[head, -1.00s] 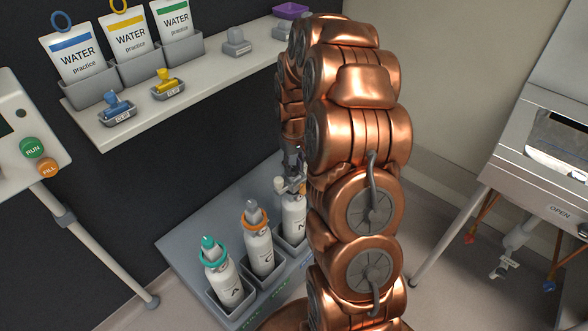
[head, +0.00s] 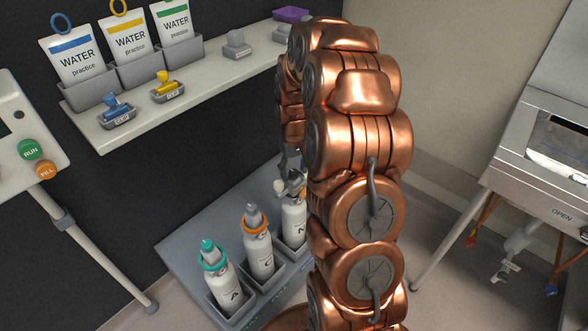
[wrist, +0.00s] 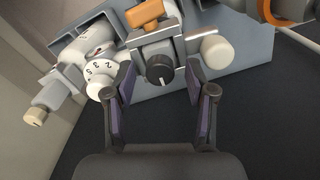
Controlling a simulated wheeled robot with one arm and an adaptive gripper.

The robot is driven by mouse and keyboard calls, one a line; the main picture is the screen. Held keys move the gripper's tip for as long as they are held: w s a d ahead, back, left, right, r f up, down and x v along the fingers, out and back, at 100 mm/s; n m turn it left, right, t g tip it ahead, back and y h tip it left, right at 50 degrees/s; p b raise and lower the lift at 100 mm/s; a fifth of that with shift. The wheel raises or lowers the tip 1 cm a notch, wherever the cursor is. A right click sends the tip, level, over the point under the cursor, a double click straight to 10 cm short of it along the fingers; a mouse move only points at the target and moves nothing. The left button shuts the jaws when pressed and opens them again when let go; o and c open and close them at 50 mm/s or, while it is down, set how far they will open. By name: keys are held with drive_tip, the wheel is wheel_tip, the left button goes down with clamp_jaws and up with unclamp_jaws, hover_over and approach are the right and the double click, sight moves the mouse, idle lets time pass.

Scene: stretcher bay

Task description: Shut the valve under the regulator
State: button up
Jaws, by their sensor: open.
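The regulator (head: 292,187) sits on top of the white cylinder marked N (head: 294,222), partly hidden by my arm in the head view. The wrist view shows the regulator's white numbered dial (wrist: 103,69) at left. Beside it is a dark round knob (wrist: 160,69) with a white mark, below an orange tab (wrist: 146,14). A cream knob (wrist: 217,51) sticks out to the right, and another cream knob (wrist: 36,116) lies lower left. My gripper (wrist: 160,86) is open. Its fingers stand on either side of the dark knob; contact is not clear.
Two more cylinders, with an orange collar (head: 255,222) and a teal collar (head: 214,258), stand left of the N cylinder in a grey rack (head: 185,245). A shelf (head: 205,95) with water pouches and clips is above.

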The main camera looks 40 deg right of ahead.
sight(294, 172)
wheel_tip(294, 172, up, 12)
idle(0.5)
idle(0.4)
